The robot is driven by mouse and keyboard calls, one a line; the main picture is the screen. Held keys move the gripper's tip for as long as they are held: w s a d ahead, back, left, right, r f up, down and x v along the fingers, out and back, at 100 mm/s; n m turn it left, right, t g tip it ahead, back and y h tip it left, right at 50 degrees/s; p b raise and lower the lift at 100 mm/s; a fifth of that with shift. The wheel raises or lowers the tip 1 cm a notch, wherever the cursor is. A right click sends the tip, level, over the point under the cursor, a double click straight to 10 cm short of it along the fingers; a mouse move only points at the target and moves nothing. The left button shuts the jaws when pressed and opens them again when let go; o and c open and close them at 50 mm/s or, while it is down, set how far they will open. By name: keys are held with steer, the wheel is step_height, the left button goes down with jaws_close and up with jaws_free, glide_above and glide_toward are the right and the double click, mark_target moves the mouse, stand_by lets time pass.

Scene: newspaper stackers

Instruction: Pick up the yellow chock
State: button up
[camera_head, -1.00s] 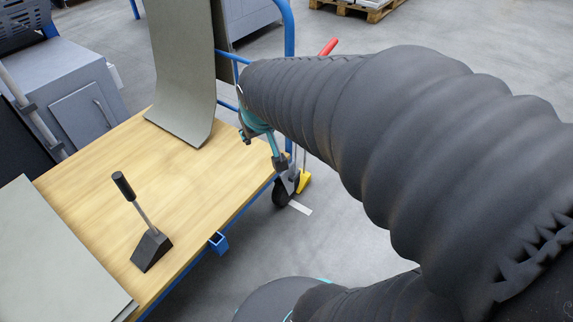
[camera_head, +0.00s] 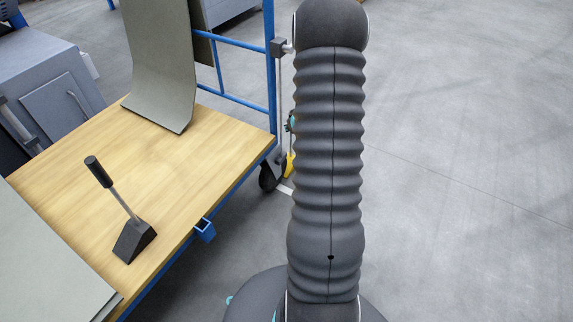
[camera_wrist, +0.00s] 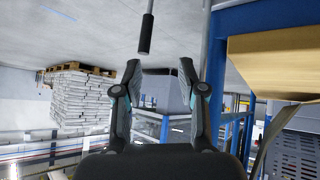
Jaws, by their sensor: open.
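The yellow chock (camera_head: 290,164) shows as a small yellow sliver on the floor in the head view, beside the cart's caster. My arm hides most of it. My gripper (camera_wrist: 160,75) is open in the wrist view, with nothing between its fingers. In the head view it is almost wholly hidden behind my arm. A thin rod with a dark grip (camera_wrist: 145,35) shows above the fingers in the upside-down wrist view, apart from them. I cannot tell whether it belongs to the yellow chock, whose body is not visible there.
A wooden-topped cart (camera_head: 190,170) with a blue frame (camera_head: 271,90) stands left of my arm. On it are a black wedge with a handle (camera_head: 134,242) and a curved grey sheet (camera_head: 160,60). Stacked paper on a pallet (camera_wrist: 80,98) shows in the wrist view. The floor at right is clear.

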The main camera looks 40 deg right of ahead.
steer(key=d+f+t+y+b, duration=0.1)
steer(key=d+f+t, duration=0.2)
steer(key=f, duration=0.4)
steer(key=d+f+t+b, duration=0.1)
steer(key=d+f+t, duration=0.15)
steer(key=f, duration=0.55)
steer(key=x, duration=1.3)
steer(key=shift+w+d+f+b, duration=0.15)
steer(key=shift+f+b, duration=0.25)
steer(key=shift+b, duration=0.05)
jaws_close()
steer(key=shift+r, duration=0.1)
